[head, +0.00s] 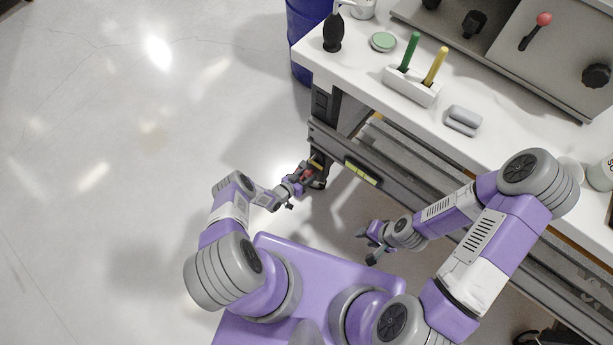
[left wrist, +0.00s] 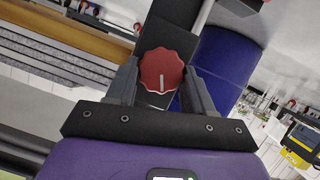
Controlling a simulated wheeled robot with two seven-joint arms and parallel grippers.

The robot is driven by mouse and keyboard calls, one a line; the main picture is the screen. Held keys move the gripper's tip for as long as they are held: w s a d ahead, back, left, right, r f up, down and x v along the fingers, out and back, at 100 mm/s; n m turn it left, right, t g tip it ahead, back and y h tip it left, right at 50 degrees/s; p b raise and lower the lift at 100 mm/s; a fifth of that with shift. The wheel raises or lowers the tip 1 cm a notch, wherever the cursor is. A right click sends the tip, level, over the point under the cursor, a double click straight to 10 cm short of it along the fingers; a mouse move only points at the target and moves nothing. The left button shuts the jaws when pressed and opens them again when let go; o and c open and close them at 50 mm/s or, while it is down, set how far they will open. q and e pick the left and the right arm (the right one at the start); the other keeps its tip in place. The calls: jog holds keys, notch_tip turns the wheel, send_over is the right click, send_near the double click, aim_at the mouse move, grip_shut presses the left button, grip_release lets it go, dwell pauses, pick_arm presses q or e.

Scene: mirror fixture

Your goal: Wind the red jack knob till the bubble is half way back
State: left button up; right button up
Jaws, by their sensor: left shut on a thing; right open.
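The red jack knob (left wrist: 161,71) is scalloped with a white line on its face. It sits between the two fingers of my left gripper (left wrist: 160,88) in the left wrist view, and the gripper is shut on it. In the head view the knob (head: 308,174) is on the bench leg, mostly covered by my left gripper (head: 303,178). A yellow-green level vial (head: 361,172) is fixed on the bench's front rail; its bubble is too small to place surely. My right gripper (head: 371,243) is open and empty, in front of the bench and apart from it.
The floor at left is clear.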

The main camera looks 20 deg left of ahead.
pick_arm(q)
jog(key=shift+a+n+h, duration=0.1)
jog(key=shift+n+h, duration=0.2)
jog(key=shift+n, duration=0.4)
jog(key=o, duration=1)
jog(key=shift+o, duration=0.2)
jog(key=p+v, duration=0.3)
jog(key=v, duration=0.4)
jog(key=shift+s+a, duration=0.2)
jog(key=shift+a, duration=0.05)
